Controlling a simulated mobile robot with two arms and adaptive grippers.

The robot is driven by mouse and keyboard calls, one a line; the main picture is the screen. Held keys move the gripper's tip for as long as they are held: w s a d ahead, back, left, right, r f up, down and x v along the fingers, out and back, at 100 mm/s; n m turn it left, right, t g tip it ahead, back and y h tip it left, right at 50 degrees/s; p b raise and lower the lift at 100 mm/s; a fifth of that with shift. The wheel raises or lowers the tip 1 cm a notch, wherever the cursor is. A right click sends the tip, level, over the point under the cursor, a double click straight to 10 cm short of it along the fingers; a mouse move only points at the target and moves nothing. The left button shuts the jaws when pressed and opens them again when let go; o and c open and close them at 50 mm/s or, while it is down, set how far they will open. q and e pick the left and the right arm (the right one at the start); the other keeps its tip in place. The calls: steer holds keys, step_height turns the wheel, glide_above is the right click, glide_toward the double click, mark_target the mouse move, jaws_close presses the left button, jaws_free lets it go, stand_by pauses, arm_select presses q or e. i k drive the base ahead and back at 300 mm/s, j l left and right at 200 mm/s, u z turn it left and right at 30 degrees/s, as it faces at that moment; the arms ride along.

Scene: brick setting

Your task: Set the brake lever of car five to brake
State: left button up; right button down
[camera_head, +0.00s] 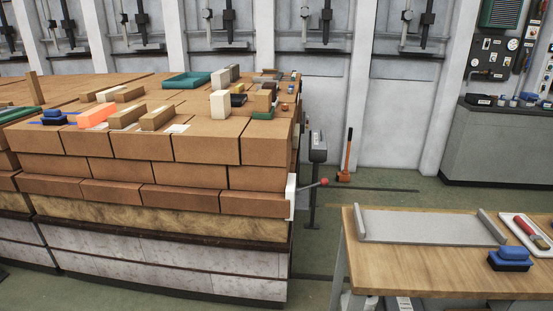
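A lever with a red knob (323,182) sticks out to the right from the near right corner of the brick-stacked car (165,262). It comes from a white upright plate (291,197) on that corner. The lever slants slightly upward toward its knob. I cannot read a car number or any brake marking. A dark post with a grey box on top (318,148) stands just behind the lever. Neither of my grippers is in view.
A wooden table (440,268) stands at the front right, holding a grey tray (430,228) and a blue-topped brush (511,258). An orange-handled tool (347,152) stands near the back wall. Loose blocks lie on the bricks. Green floor shows between car and table.

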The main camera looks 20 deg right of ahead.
mark_target(324, 181)
steer(key=i+z, duration=0.25)
steer(key=i, duration=0.2)
steer(key=i+z, duration=0.3)
steer(key=i, duration=0.15)
steer(key=i+j+z, duration=0.25)
steer(key=i, duration=0.2)
steer(key=i+j+z, duration=0.1)
steer(key=i+z, duration=0.15)
steer(key=i, duration=0.15)
